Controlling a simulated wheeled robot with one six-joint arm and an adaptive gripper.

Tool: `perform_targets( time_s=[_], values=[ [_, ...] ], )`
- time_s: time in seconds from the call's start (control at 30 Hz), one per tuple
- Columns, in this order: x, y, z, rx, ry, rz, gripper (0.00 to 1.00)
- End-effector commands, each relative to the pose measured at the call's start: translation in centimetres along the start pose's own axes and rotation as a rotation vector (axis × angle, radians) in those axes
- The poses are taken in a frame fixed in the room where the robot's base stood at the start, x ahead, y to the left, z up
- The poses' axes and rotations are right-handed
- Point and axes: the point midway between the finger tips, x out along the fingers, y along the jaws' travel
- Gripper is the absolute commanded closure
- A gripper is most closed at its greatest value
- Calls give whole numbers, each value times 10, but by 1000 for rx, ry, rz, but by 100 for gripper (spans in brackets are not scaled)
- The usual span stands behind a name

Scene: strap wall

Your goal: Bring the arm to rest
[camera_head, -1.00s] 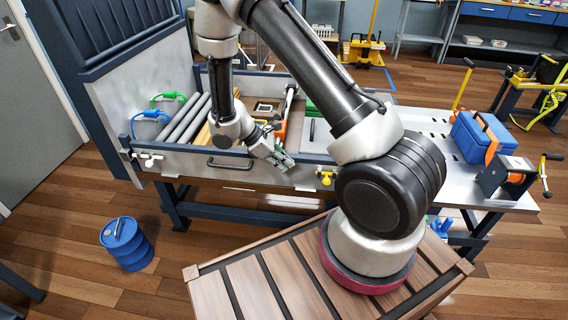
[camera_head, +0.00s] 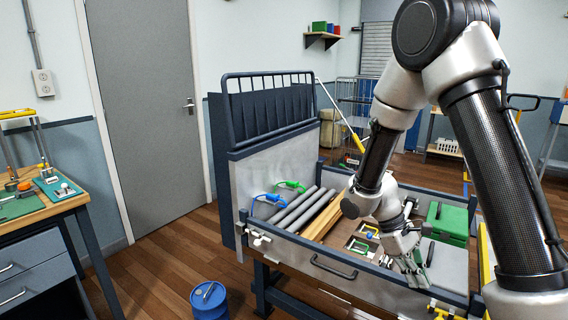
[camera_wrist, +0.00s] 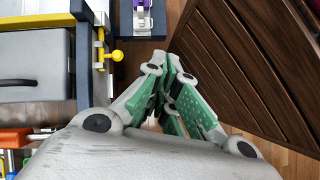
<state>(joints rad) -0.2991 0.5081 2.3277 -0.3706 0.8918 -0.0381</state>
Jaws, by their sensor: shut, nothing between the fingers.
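My gripper (camera_head: 418,278) is at the front right part of the truck-bed-like box, near its front wall, in the head view. Its green-padded fingers are shut with nothing between them. The wrist view shows the closed fingertips (camera_wrist: 174,62) over the gap between the box's edge and the slatted wooden platform. My arm is bent, with its forearm reaching down into view from the upper right. Whether the fingers touch the box cannot be told.
The box's front wall (camera_head: 300,262) has a black handle. Grey rolls (camera_head: 297,209), a green case (camera_head: 447,222) and straps lie inside. A yellow knob (camera_wrist: 117,56) sits beside the fingers. A blue drum (camera_head: 209,301) stands on the floor; a workbench (camera_head: 40,212) is at left.

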Motion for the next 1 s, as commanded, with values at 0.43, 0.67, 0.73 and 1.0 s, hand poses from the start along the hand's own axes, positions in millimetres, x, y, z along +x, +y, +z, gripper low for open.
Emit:
perform_targets(
  time_s=[0.43, 0.67, 0.73, 1.0],
  values=[
    [-97, -25, 140, 445, 453, -200, 100],
    [-124, -36, 198, 595, 724, -224, 100],
    [-131, -36, 212, 628, 792, -210, 100],
    [-145, -32, 241, 694, 918, -172, 100]
  ],
)
